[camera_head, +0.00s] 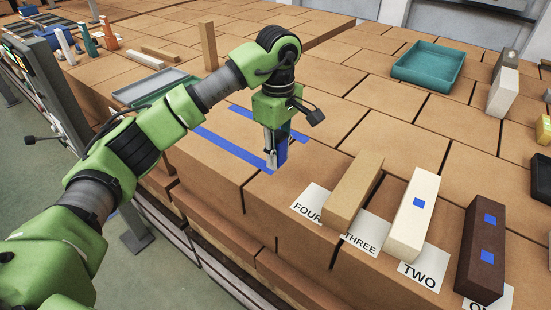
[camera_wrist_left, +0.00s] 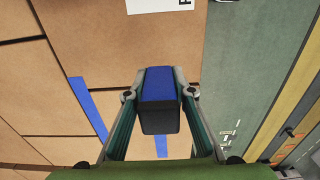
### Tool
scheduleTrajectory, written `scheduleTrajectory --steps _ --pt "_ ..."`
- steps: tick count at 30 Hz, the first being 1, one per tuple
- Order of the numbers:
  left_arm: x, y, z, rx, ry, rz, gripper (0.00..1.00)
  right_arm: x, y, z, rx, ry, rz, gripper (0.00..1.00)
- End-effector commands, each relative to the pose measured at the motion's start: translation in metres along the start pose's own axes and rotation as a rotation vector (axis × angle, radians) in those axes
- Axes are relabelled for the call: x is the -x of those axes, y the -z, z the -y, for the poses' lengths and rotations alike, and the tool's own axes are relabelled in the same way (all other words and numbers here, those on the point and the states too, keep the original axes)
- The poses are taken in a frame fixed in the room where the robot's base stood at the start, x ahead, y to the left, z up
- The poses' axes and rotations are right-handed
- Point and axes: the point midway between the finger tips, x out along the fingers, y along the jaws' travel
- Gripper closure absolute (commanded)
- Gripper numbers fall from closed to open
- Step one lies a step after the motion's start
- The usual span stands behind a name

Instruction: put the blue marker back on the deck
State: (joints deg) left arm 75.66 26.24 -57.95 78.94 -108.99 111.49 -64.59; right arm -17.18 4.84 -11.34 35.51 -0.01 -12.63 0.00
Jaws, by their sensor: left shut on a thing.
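The blue marker (camera_head: 282,152) is an upright block with a blue face. In the wrist view the marker (camera_wrist_left: 158,84) has a blue side and a dark end. My left gripper (camera_head: 275,145) is shut on it; in the wrist view the gripper's fingers (camera_wrist_left: 159,95) press on both of its sides. It is over the brown block-paved deck (camera_head: 330,130), close to the deck's near edge and beside blue tape strips (camera_head: 232,148). I cannot tell whether its lower end touches the deck. My right gripper is not in view.
A teal tray (camera_head: 428,66) is at the back. A grey tray (camera_head: 155,86) is behind my left arm. The deck's middle is clear.

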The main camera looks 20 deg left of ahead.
Motion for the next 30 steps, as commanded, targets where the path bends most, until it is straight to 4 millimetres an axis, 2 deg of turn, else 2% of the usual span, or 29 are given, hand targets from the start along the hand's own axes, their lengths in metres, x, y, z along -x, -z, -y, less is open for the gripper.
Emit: scheduleTrajectory --steps 6,12,15,26,27,28,30 --pt "-0.014 0.011 -0.006 0.001 0.003 0.000 0.90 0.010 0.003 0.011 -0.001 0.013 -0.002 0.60" --pt "-0.037 0.011 -0.006 -0.001 0.002 0.001 0.90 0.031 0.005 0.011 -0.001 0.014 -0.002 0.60" --pt "-0.044 0.011 -0.006 -0.002 0.001 0.000 0.90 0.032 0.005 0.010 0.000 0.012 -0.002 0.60" --pt "-0.051 0.011 -0.006 -0.001 -0.001 -0.001 0.90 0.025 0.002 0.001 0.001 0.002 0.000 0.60" --pt "-0.049 0.011 -0.006 -0.001 -0.001 -0.001 0.69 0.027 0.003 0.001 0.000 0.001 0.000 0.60" --pt "-0.049 0.011 -0.006 -0.001 -0.001 -0.001 0.61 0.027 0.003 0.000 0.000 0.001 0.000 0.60" --pt "-0.049 0.011 -0.006 -0.001 0.000 -0.001 0.60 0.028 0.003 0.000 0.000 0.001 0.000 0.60"
